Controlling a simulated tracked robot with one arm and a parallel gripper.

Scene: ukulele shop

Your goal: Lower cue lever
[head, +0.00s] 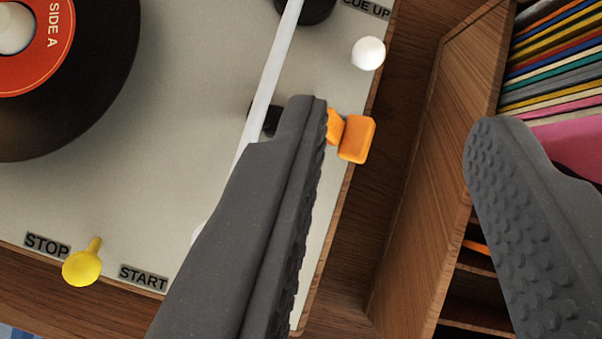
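The turntable's top plate (190,130) fills the left half of the view. A round white knob (369,53) stands near its right edge, just below the "CUE UP" label (366,8); it appears to be the cue lever's end. Its stem is not clear from this angle. My gripper (398,120) is open, with its fingers wide apart and nothing between the pads except an orange part in the background. The left fingertip is over the plate, below and left of the white knob. The right fingertip is over the record rack. The knob is apart from both fingers.
A white tonearm (268,85) runs beside the left finger. An orange block (357,139) sits by that fingertip; contact is unclear. A black record (105,85) lies at upper left. A yellow lever (82,267) stands between STOP and START. A wooden rack (425,190) is at right.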

